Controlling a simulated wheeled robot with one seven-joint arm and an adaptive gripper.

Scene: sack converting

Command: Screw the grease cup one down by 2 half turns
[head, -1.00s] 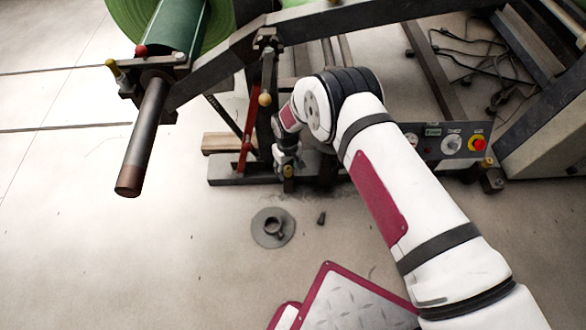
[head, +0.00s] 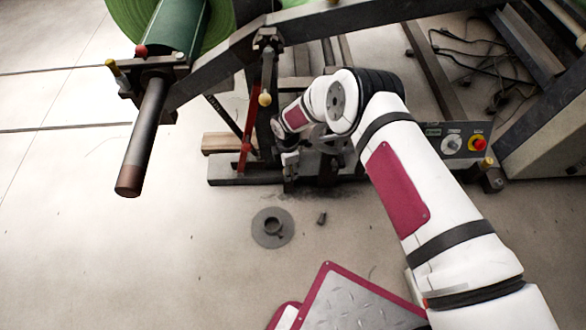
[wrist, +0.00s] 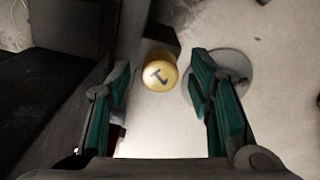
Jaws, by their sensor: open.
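The grease cup one (wrist: 159,73) is a round yellow cap with a dark "1"-like mark on top, seen from above in the wrist view. My gripper (wrist: 160,66) is open, with one green-padded finger on each side of the cap and a visible gap on both sides. Neither finger appears to touch it, though height is hard to judge. In the head view my gripper (head: 289,163) is low at the machine's base beam, and I cannot make out the cap there.
A red lever (head: 247,130) and a yellow ball knob (head: 265,99) stand close to my wrist. A control box (head: 455,142) is to the right. A round grey flanged part (head: 272,228) and a small dark plug (head: 321,218) lie on the open floor in front.

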